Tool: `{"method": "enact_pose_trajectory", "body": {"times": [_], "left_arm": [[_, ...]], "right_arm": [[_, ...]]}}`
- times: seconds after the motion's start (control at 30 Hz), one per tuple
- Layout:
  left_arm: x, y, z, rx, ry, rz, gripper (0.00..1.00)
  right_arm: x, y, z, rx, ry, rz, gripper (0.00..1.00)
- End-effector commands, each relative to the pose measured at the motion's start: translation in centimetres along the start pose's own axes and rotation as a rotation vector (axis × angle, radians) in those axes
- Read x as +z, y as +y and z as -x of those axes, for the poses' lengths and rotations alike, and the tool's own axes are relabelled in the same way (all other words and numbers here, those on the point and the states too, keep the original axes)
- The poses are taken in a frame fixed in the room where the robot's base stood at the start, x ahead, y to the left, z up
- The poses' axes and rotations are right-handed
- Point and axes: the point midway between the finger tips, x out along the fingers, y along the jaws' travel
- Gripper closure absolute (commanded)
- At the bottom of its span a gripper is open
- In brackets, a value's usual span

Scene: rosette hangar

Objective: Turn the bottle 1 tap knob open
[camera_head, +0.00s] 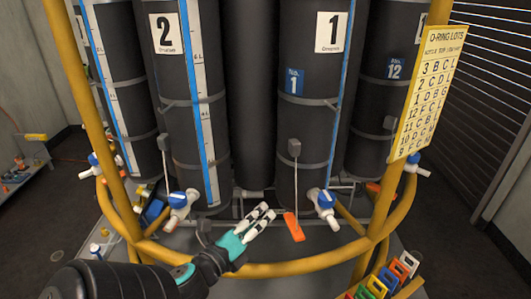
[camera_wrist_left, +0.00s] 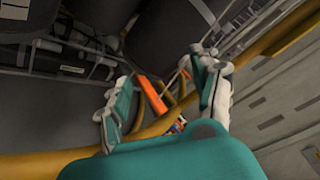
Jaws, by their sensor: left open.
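Bottle 1 (camera_head: 313,105) is a tall dark cylinder with a white "1" label and a small blue "No. 1" label in the head view. Its tap, a white body with a blue knob (camera_head: 326,199), is low at its front right. My left gripper (camera_head: 268,211) is open and empty, left of that tap and apart from it. In the left wrist view the open fingers (camera_wrist_left: 160,75) frame an orange tag (camera_wrist_left: 153,95); I cannot make out the tap knob there. The same tag (camera_head: 293,226) hangs between gripper and tap in the head view. My right gripper is not in view.
A yellow rail (camera_head: 290,268) curves in front of the bottles, with yellow uprights at both sides. Bottle 2 (camera_head: 180,110) has its own blue-knobbed tap (camera_head: 178,199) at left. A yellow lot chart (camera_head: 428,90) hangs at right. Coloured tags (camera_head: 376,287) sit at lower right.

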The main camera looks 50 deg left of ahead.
Motion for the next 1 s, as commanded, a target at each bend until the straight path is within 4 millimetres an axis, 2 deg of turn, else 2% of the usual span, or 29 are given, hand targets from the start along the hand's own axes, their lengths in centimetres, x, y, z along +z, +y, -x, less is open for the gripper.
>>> {"method": "enact_pose_trajectory", "body": {"times": [0.2,0.5,0.73,1.0], "left_arm": [[-2.6,3.4,0.5,0.216,-0.060,0.419,0.35],[-7.3,6.5,2.3,0.474,-0.120,0.830,0.35],[-11.3,8.0,4.1,0.658,-0.157,1.061,0.35],[-15.2,11.3,4.6,0.781,-0.174,1.161,0.35]], "right_arm": [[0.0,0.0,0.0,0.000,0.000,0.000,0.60],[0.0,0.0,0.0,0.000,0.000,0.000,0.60],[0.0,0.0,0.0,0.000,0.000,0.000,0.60],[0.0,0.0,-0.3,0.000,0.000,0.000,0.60]]}}
